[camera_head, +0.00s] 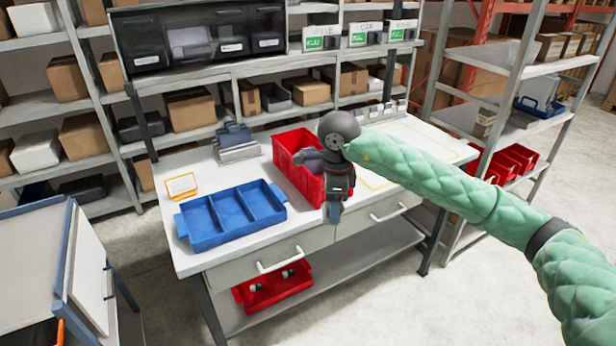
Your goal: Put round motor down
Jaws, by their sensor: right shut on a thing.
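My right gripper (333,208) hangs at the front edge of the white workbench, in front of the red bin (290,150). Its jaws are shut on a small grey thing at their tips, taken as the round motor. Most of it is hidden by the gripper, so its shape is unclear. The blue tray (236,236) with three compartments lies to the left of the gripper on the bench and looks empty. My left gripper is not in view.
The white workbench (160,230) has two drawers and a lower shelf with a red bin (273,288) holding several small round parts. A blue-framed cart (70,265) is at left.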

